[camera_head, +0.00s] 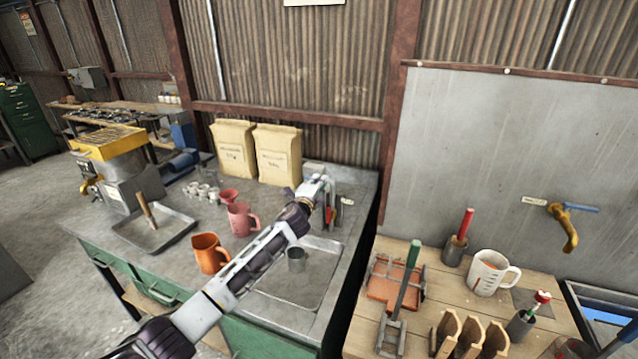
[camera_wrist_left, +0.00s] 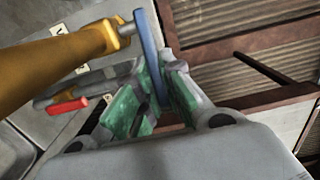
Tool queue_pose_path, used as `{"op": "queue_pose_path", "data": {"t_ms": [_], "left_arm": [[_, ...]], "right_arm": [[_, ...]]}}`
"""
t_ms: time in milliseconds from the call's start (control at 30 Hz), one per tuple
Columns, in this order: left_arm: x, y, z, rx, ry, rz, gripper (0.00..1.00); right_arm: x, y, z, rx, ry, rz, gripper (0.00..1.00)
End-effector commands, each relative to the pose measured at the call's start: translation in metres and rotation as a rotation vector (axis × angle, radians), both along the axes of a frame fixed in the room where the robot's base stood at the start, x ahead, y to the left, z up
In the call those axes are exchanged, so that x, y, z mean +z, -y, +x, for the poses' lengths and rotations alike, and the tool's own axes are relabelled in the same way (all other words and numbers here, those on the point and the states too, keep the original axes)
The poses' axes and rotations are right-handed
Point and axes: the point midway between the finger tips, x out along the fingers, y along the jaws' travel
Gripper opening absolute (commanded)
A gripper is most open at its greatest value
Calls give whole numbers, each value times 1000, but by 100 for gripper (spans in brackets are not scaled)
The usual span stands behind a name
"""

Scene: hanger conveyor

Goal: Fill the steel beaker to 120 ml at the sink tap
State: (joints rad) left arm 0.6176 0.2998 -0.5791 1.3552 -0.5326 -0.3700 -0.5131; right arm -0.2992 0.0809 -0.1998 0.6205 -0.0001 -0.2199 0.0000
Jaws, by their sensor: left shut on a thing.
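The steel beaker (camera_head: 297,259), a small grey cylinder, stands upright in the shallow sink basin (camera_head: 322,268) below my left forearm. Its water level and marks are too small to read. My left gripper (camera_head: 322,192) is at the back of the sink, above and behind the beaker. In the left wrist view my left gripper (camera_wrist_left: 155,88) has its green-padded fingers shut on the blue lever (camera_wrist_left: 148,45) of a brass tap (camera_wrist_left: 40,68). In the head view my arm and gripper largely hide this tap. My right gripper is not in view.
Left of the sink are an orange jug (camera_head: 209,253), a pink jug (camera_head: 238,220) and a metal tray (camera_head: 160,236). Two paper sacks (camera_head: 277,155) stand behind. On the right, a wooden table (camera_head: 420,343) holds a white measuring jug (camera_head: 487,274); another brass tap (camera_head: 566,232) is on the wall.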

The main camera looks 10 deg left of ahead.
Motion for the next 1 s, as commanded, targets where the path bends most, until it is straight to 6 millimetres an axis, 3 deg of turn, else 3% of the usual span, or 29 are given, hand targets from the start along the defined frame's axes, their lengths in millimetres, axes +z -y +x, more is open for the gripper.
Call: {"op": "queue_pose_path", "data": {"t_ms": [33,200,667,1000], "left_arm": [[-3,2,-1,-2,-4,0,14],[-2,1,-1,-1,-3,-1,32],[-1,0,-3,1,-1,0,32],[-1,-3,-21,0,-1,-1,32]], "right_arm": [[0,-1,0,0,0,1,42],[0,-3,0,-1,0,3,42],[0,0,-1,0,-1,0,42],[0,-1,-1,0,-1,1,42]]}}
